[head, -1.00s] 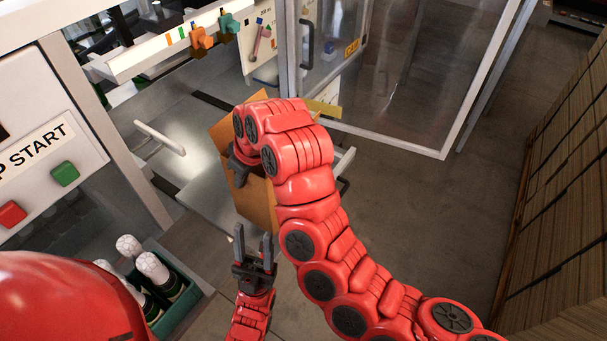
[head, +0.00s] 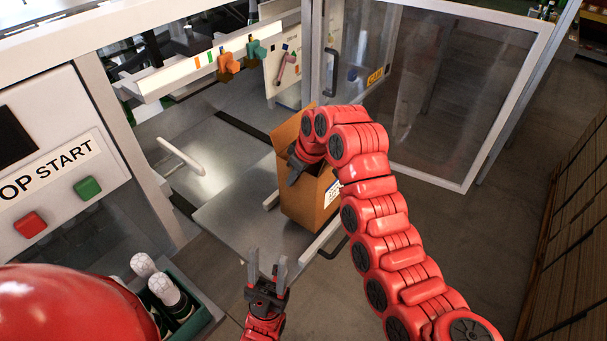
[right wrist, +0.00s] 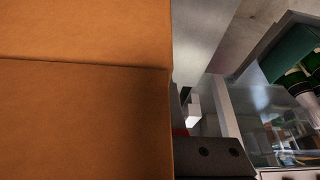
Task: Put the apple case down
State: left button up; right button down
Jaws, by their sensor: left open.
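The apple case, an open-topped brown cardboard box (head: 308,205) with a white label on its right side, stands upright at the right end of the metal table (head: 235,215). I cannot tell whether its bottom touches the surface. My right gripper (head: 294,170) reaches over from the right and is shut on the case at its upper left side; the fingertips are partly hidden. In the right wrist view the cardboard (right wrist: 85,90) fills the left half, with a dark finger against its edge. My left gripper (head: 267,272) is open and empty, lower and in front of the table.
A crate (head: 205,318) with foil-topped bottles stands at the lower left. A panel with red and green buttons (head: 87,188) is at the left. A white bar handle (head: 180,155) rises from the table. A glass door (head: 440,100) stands behind at the right. The table's left part is clear.

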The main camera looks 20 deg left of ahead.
jog(key=w+f+p, duration=0.1)
jog(key=w+f, duration=0.1)
jog(key=w+d+f+p, duration=0.1)
jog(key=f+p, duration=0.1)
jog(key=shift+w+d, duration=0.15)
jog(key=shift+w, duration=0.25)
jog(key=c, duration=1)
grip_release()
jog(key=shift+c, duration=0.2)
jog(key=shift+r, duration=0.1)
